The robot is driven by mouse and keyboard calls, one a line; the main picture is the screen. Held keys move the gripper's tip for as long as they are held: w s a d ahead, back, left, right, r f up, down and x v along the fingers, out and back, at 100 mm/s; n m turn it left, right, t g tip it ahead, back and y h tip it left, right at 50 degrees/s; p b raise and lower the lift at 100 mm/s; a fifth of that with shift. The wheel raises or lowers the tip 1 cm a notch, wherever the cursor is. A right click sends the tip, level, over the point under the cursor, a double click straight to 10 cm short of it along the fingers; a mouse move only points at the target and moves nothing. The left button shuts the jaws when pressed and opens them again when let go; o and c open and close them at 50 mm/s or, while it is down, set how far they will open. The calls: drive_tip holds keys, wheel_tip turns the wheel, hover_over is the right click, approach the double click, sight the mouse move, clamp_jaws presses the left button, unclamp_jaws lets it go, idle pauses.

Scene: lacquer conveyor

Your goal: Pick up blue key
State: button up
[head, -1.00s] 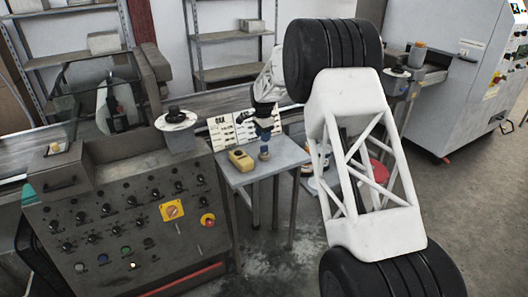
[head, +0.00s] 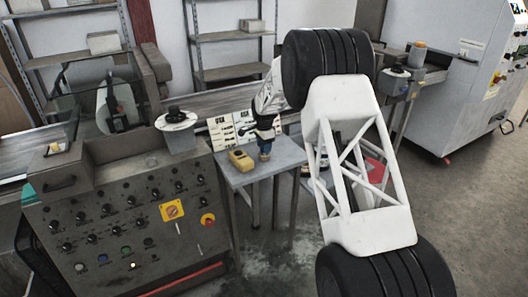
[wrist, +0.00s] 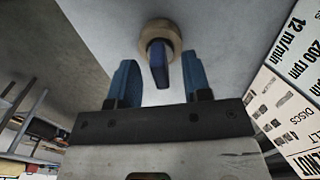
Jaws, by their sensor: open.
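The blue key (wrist: 158,62) stands in a tan round collar on the grey table top, its grip upright towards the wrist camera. My gripper (wrist: 158,80) is open, with one blue finger on each side of the key and a visible gap on both sides. The key is not held. In the head view, my gripper (head: 264,136) points down over the small table, and the key (head: 265,149) is just below and partly hidden by it.
A yellow device (head: 240,160) lies on the small grey table (head: 262,172), left of the key. A white printed board (head: 222,130) stands behind and also shows close by in the wrist view (wrist: 300,75). A control console (head: 120,225) is at left.

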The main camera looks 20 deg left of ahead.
drive_tip(key=shift+f, duration=0.25)
idle(0.3)
clamp_jaws()
